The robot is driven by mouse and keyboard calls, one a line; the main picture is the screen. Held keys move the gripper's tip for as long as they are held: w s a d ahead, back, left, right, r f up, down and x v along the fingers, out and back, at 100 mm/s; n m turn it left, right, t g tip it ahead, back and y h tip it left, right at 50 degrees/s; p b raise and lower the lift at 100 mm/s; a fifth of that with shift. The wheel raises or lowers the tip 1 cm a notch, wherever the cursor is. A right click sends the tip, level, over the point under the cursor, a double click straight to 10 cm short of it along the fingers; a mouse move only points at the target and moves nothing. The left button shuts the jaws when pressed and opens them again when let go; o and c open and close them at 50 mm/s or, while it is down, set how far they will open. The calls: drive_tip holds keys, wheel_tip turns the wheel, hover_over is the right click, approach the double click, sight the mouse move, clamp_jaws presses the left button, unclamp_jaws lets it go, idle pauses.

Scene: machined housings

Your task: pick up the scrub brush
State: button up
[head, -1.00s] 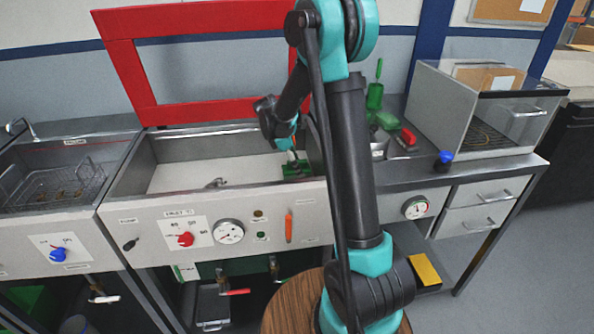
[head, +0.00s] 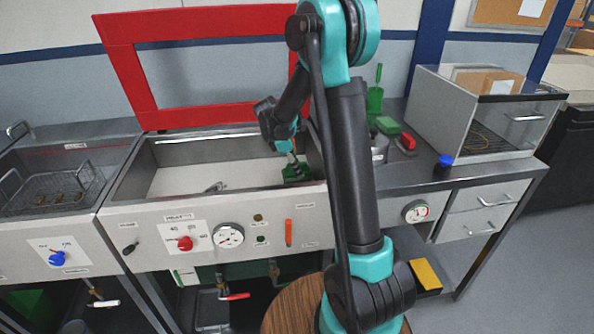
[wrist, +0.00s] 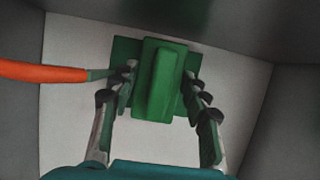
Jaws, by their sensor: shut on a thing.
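The scrub brush (wrist: 159,85) is a green block with a raised rounded back in the wrist view. It lies between the two fingers of my gripper (wrist: 160,88), which is shut on it. A wider green part shows behind the block. In the head view the brush (head: 297,174) is a small green shape at the right end of the open sink basin (head: 222,176), below my gripper (head: 294,160). I cannot tell whether the brush touches the basin floor.
The basin walls stand close around my gripper. An orange handle (wrist: 40,71) enters from the left in the wrist view. On the right counter are a green cup (head: 375,98), a green block (head: 386,125), a red-ended item (head: 407,141) and a clear-fronted cabinet (head: 490,115).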

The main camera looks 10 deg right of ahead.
wheel_tip(320, 180, up, 19)
drive_tip(key=shift+r, duration=0.2)
idle(0.3)
